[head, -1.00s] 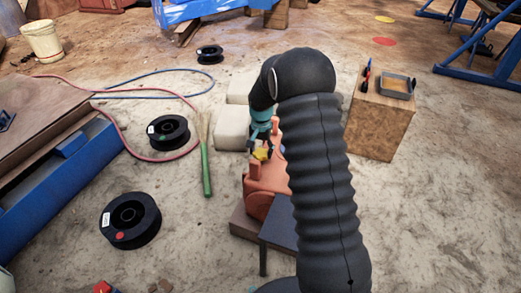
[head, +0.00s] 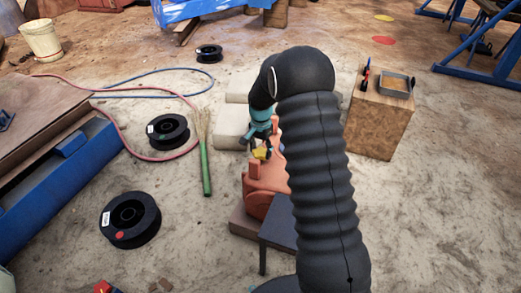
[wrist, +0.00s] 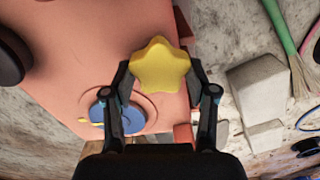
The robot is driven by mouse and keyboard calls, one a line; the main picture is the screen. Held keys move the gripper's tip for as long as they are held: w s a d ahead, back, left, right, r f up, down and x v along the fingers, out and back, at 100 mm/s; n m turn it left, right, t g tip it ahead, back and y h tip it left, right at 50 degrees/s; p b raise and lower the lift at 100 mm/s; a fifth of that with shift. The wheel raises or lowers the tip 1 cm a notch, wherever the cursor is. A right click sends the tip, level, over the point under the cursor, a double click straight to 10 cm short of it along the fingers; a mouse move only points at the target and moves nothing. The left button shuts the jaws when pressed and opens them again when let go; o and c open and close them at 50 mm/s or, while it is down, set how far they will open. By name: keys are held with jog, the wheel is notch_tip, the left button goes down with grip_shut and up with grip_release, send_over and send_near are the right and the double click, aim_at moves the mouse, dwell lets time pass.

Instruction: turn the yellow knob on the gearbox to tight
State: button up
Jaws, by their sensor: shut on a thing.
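The yellow star-shaped knob (wrist: 160,66) is on the orange gearbox (wrist: 95,55). In the wrist view my gripper (wrist: 160,75) has one finger on each side of the knob, shut on its lobes. In the head view the knob (head: 261,153) is a small yellow patch below my gripper (head: 260,146), on top of the gearbox (head: 265,185). My arm hides the right part of the gearbox there. A blue round part (wrist: 104,112) sits on the gearbox face below the knob in the wrist view. I see no readable tight mark.
Pale blocks (head: 231,127) lie behind the gearbox. A green-handled broom (head: 205,165) and black spools (head: 130,220) lie to the left. A wooden box (head: 378,125) with a grey tray (head: 396,86) stands at right. A red hose (head: 110,125) crosses the floor.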

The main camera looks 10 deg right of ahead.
aim_at(261, 151)
jog(key=o, duration=1.1)
jog(key=shift+o, duration=0.2)
notch_tip(261, 151, up, 12)
